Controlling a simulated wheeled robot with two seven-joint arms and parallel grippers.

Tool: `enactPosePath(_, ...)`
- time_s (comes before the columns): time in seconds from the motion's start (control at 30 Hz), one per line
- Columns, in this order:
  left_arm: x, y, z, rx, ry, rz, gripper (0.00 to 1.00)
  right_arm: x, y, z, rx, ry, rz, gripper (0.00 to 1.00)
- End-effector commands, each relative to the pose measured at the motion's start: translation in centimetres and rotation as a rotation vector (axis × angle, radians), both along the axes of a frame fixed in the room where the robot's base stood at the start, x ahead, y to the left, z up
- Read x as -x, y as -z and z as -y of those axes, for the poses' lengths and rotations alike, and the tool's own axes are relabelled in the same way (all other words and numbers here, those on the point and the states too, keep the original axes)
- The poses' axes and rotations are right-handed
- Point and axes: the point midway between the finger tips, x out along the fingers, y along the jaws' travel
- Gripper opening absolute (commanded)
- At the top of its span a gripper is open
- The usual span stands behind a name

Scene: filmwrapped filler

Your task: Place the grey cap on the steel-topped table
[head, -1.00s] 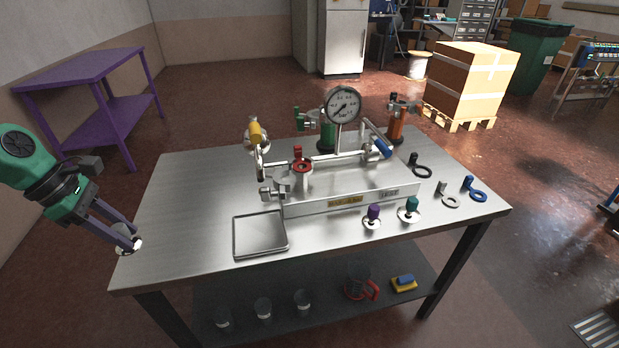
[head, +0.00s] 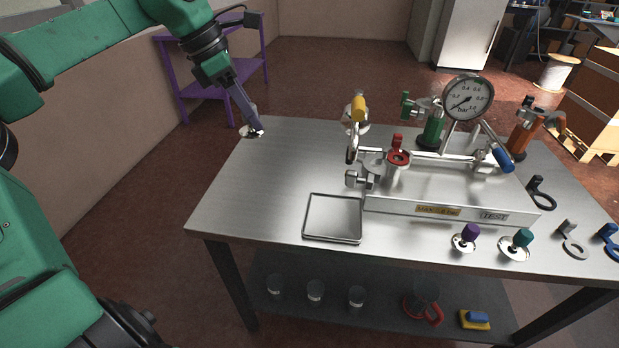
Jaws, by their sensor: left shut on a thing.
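My left gripper (head: 257,126) is shut on the grey cap (head: 247,132), a shiny metal disc whose upper part is mostly hidden by the fingers. The cap shows at the far left corner of the steel-topped table (head: 270,175), overlapping its edge in the picture. I cannot tell whether it touches the top. My right gripper is not in view.
A square tray (head: 333,218) lies at the front of the table. The pipe rig with its gauge (head: 467,98) stands right of it. A purple-handled cap (head: 468,237) and a teal-handled cap (head: 517,244) stand in front. The table's left part is bare.

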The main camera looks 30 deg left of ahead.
Motion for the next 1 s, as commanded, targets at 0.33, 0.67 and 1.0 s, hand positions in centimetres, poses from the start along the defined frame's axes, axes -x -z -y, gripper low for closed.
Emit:
enactPosePath(0.33,0.1,10.0,0.0,0.005,0.002,-0.002,0.00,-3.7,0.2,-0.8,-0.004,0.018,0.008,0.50)
enactPosePath(0.67,0.0,16.8,0.0,0.003,0.001,-0.001,0.00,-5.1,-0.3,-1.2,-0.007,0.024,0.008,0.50)
enactPosePath(1.0,0.0,20.0,0.0,-0.001,0.002,0.001,0.00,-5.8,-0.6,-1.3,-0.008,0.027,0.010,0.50)
